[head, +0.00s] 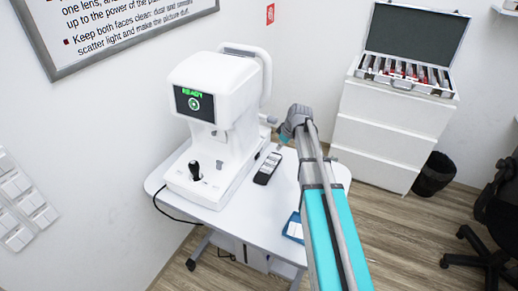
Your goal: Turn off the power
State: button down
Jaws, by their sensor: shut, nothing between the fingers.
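A white eye-test machine (222,100) stands on a small white table (262,222). Its dark screen (194,104) is lit, with green letters that seem to read READY and a round green mark. A black joystick (194,170) stands on the machine's base, with small marks or buttons beside it. My gripper (282,138) is to the right of the machine, above the table's back right part, apart from the machine. It is small in view, shut and empty. I cannot make out a power switch; the machine's far side is hidden.
A black handheld device (267,168) lies on the table, right of the machine. A blue-edged item (293,228) is partly behind my arm. A black cable (168,205) hangs off the left edge. A white drawer cabinet (385,130) bears an open lens case (405,78). A black bin (434,174) stands right.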

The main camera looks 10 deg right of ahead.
aim_at(268, 164)
jog(key=shift+w+r, duration=0.1)
jog(key=shift+w, duration=0.1)
dwell(0.4)
jog(key=b+x, duration=0.9)
jog(key=x, duration=0.1)
jog(key=shift+b, duration=0.3)
jog(key=shift+w+a, duration=1.35)
jog(key=shift+a, duration=0.1)
jog(key=shift+a, duration=0.1)
